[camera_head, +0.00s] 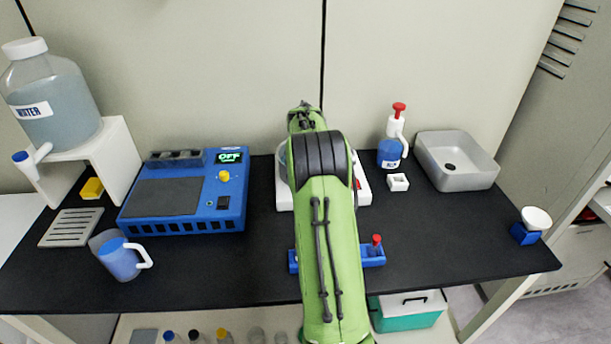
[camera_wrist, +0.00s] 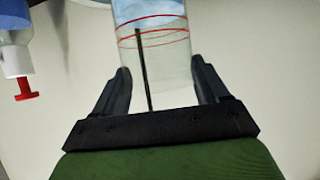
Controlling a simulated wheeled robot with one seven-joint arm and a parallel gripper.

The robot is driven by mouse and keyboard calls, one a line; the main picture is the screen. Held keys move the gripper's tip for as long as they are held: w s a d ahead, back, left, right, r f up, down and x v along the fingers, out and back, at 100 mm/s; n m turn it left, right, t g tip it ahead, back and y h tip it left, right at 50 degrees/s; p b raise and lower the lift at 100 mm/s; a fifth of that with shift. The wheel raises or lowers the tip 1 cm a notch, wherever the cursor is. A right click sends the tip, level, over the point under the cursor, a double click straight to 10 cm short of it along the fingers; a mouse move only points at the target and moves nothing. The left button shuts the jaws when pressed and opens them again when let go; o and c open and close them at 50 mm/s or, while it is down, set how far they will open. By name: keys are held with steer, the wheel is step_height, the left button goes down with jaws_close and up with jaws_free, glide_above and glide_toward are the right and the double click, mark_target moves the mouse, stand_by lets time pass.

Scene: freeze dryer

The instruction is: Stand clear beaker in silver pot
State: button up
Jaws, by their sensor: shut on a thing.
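In the wrist view, my gripper (camera_wrist: 160,82) is shut on a clear beaker (camera_wrist: 178,72) with thin red rings around it. A thin dark rod shows in or behind the beaker, and a pale blue area shows at its far part. In the head view, my green arm reaches over the middle of the bench and hides the gripper and beaker. A grey rounded edge (camera_head: 282,161) shows left of the arm above a white device (camera_head: 285,199); I cannot tell whether it is the silver pot.
A blue device (camera_head: 187,198) stands left of my arm, with a jug (camera_head: 120,258) in front. To the right are a wash bottle (camera_head: 391,151), a small white block (camera_head: 397,182) and a square silver basin (camera_head: 456,178). The bench's right front is mostly clear.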

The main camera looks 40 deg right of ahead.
step_height(320, 180, down, 10)
steer(key=shift+s+r+b, duration=0.1)
steer(key=shift+r+b, duration=0.05)
steer(key=shift+b, duration=0.6)
steer(key=shift+f, duration=0.2)
steer(key=o, duration=1.7)
steer(key=shift+c, duration=0.2)
